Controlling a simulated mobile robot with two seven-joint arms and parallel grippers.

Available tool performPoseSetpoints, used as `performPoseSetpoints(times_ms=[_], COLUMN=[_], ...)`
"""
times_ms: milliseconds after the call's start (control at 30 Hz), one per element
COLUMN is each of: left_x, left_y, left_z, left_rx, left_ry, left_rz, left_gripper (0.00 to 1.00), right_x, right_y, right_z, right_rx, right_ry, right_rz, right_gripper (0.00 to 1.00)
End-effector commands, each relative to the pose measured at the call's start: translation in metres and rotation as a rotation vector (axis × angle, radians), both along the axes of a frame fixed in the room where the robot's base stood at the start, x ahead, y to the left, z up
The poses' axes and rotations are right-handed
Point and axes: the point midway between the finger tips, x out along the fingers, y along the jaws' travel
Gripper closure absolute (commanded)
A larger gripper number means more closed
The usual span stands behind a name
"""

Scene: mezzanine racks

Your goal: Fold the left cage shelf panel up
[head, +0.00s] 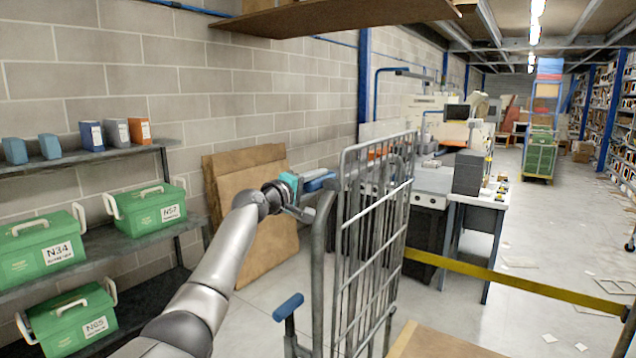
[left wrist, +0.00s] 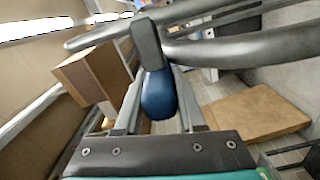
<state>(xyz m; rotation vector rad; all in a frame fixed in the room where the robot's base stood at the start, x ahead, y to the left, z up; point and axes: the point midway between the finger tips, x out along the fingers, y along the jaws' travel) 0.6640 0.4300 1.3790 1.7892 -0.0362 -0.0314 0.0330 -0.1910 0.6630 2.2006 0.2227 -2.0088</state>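A grey wire cage (head: 372,250) with a tubular frame stands in the middle of the head view, its mesh panel upright. A tan board (head: 440,343) shows low beside it; I cannot tell whether it is the shelf panel. My left gripper (head: 318,180) is at the upper left of the cage frame. In the left wrist view, a dark blue grip (left wrist: 158,95) on a dark bracket lies between the two fingers, which fit close on both sides. A second blue grip (head: 288,306) sits lower on the cage's left side. My right gripper is not in view.
A rack (head: 95,245) with green lidded boxes (head: 45,252) stands at left. Brown boards (head: 255,205) lean on the wall. A yellow barrier strip (head: 520,280) runs right of the cage, before a workbench (head: 430,199). A brown panel (head: 340,17) hangs overhead.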

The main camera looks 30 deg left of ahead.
Motion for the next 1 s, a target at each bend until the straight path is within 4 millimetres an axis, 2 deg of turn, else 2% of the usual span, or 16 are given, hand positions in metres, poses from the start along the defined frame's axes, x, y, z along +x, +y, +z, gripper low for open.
performPoseSetpoints(times_ms=[33,200,300,667,1000], left_x=[-0.002,-0.002,-0.001,-0.005,-0.038], left_y=[0.009,0.007,0.006,0.004,0.005], left_z=[0.002,0.002,0.002,0.000,0.000], left_rx=[-0.004,-0.001,-0.001,0.002,0.004], left_ry=[-0.006,-0.004,-0.004,-0.002,-0.002], left_rz=[0.019,0.014,0.012,0.009,0.009], left_gripper=[0.59,0.40,0.32,0.32,0.32], right_x=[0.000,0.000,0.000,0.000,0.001], right_y=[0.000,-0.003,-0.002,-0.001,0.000], right_z=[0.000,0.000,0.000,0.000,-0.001], right_rx=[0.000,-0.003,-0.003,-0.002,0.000], right_ry=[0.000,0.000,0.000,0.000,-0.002], right_rz=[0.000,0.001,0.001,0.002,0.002], right_gripper=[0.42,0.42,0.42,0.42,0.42])
